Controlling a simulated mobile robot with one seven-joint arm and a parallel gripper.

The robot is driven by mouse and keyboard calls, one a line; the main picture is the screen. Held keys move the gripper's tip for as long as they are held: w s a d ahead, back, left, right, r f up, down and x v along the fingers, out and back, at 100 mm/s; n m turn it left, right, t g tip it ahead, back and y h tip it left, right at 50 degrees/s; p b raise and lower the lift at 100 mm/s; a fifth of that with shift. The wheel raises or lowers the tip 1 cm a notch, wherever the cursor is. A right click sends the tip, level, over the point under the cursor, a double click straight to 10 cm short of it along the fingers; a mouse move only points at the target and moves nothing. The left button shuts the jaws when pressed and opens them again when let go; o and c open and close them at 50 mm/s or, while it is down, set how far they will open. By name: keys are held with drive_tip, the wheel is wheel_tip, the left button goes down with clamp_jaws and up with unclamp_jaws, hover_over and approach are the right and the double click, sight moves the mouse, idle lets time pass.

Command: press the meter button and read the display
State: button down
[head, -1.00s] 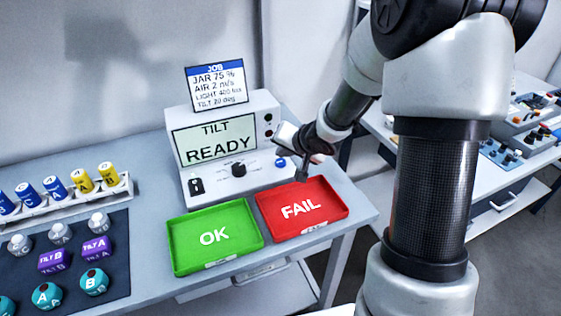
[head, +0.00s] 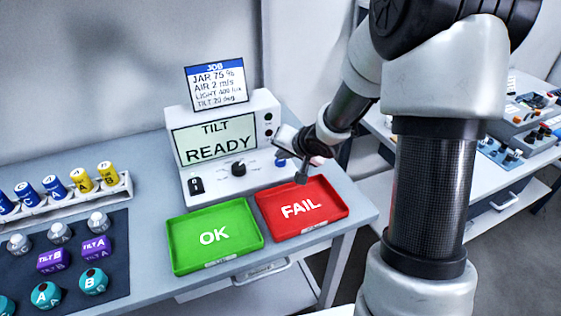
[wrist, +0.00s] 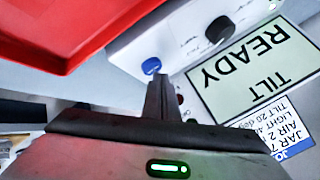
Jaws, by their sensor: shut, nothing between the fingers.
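The meter (head: 262,112) is a white box on the bench, and its display (head: 214,142) reads "TILT READY". The display also shows upside down in the wrist view (wrist: 255,66). The blue button (wrist: 151,66) is on the meter's sloped front panel, right of the black knob (head: 239,169). My gripper (wrist: 159,78) is shut and empty. In the wrist view its fingertips are just short of the blue button; I cannot tell whether they touch it. In the head view my gripper is at the meter's right front, above the red tray's back edge.
A green OK tray (head: 172,248) and a red FAIL tray (head: 342,214) stand in front of the meter. A job card (head: 216,83) stands above it, listing TILT 20 deg. Left are a rack (head: 122,190) of blue and yellow items and a dark mat (head: 118,262) with sensors.

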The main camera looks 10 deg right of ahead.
sight(283, 163)
drive_tip(key=shift+f, duration=0.45)
idle(0.6)
drive_tip(key=shift+r, duration=0.1)
drive_tip(key=shift+r+p, duration=0.8)
drive_tip(key=shift+p, duration=0.05)
wheel_tip(283, 163, up, 5)
drive_tip(key=p, duration=0.5)
drive_tip(key=shift+p, duration=0.4)
idle(0.4)
